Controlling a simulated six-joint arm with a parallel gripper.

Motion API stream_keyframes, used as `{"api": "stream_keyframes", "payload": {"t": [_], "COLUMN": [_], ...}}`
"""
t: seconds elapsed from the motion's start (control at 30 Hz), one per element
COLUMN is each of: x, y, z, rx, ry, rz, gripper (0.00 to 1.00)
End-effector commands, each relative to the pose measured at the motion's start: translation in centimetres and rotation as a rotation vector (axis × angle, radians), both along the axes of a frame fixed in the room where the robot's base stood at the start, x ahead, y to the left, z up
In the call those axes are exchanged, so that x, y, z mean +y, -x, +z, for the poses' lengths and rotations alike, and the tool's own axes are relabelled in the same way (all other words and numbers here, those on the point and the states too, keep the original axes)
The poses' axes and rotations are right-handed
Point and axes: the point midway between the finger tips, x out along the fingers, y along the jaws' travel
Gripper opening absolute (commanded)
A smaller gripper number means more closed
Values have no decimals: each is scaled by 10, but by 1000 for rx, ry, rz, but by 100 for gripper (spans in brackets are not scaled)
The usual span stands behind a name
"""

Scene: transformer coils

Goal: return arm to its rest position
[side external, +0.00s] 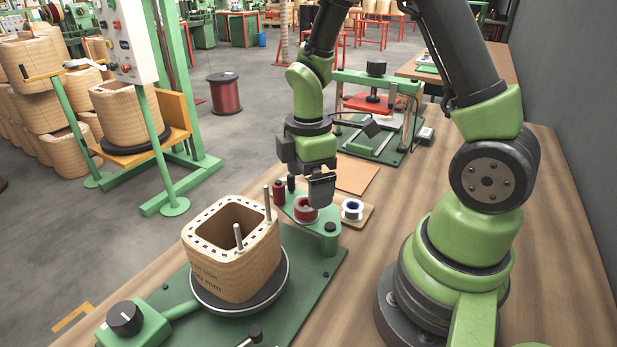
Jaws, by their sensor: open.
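My gripper (321,190) points down above the green spool holder at the middle of the bench. Its jaws are open, and nothing shows between them. A red spool (305,210) sits on the holder just below and left of the jaws. I cannot tell from this angle how much of a gap lies between jaws and spool. The square wooden coil former (232,258) with two metal pins stands on the round dark turntable (240,303), in front and left of my gripper.
A knob box (127,322) is front left. A grey wall (574,110) bounds the right side. The wooden bench (560,250) is bare along the right.

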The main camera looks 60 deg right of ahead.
Motion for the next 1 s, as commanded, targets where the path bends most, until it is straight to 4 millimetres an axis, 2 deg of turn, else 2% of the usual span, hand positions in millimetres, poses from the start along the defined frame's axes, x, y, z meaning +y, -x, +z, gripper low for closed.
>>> {"api": "stream_keyframes", "payload": {"t": [0.17,0.27,0.37,0.47,0.6,0.7,0.83,1.0], "x": [0,3,9,18,34,45,58,69], "y": [0,-1,0,6,24,42,67,91], "z": [1,12,38,72,116,142,166,181], "rx": [-4,-31,-93,-178,-289,-355,-410,-432], "ry": [0,0,-8,-39,-126,-216,-348,-490], "rz": [-5,-52,-170,-342,-599,-773,-971,-1142], "gripper": [96,96,96,96,96,96,96,96]}}
